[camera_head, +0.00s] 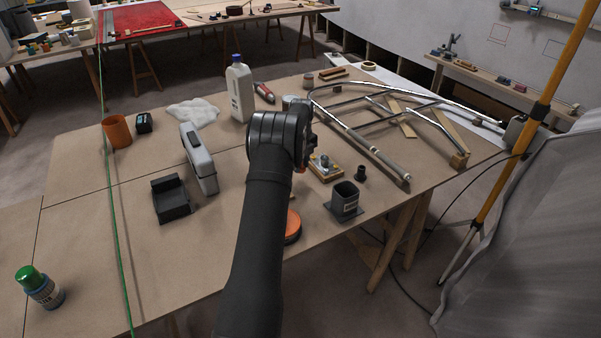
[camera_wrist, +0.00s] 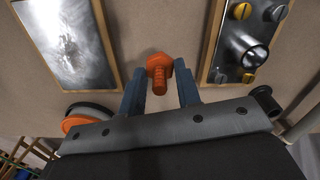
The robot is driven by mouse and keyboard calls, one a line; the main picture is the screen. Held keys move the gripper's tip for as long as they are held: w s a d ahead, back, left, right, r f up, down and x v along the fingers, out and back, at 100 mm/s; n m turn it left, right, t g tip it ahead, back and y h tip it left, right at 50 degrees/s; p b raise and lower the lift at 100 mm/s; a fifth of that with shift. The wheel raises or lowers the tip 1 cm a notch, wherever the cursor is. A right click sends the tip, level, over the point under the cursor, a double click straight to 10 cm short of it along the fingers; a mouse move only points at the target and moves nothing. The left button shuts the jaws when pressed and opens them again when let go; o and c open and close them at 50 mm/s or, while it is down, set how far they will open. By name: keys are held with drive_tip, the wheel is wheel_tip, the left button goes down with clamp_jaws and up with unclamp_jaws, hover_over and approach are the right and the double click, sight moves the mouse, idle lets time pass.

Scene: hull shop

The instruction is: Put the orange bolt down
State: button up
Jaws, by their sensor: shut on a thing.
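The orange bolt (camera_wrist: 159,74) shows in the wrist view, between the two blue-grey fingers of my gripper (camera_wrist: 160,90). The fingers are shut on it from both sides. Its wide head points away from the wrist and its threaded shank points back toward it. The bolt appears to be above the brown tabletop; the exact height cannot be told. In the head view my dark arm (camera_head: 262,210) reaches over the table and hides the fingertips and most or all of the bolt.
A wood-framed board with knobs (camera_wrist: 210,72) is right of the bolt, a framed shiny plate (camera_wrist: 108,40) left. In the head view, a grey square holder (camera_head: 344,205), small black cylinder (camera_head: 361,173) and orange disc (camera_head: 292,228) stand nearby. Bare table lies between the framed boards.

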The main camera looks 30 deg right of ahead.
drive_tip(key=shift+w+a+f, duration=0.1)
drive_tip(key=shift+w+f, duration=0.05)
drive_tip(key=shift+f, duration=1.95)
drive_tip(key=shift+f, duration=0.15)
drive_tip(key=o, duration=1)
drive_tip(key=shift+c, duration=0.2)
wheel_tip(320, 180, up, 12)
drive_tip(key=shift+r, duration=0.2)
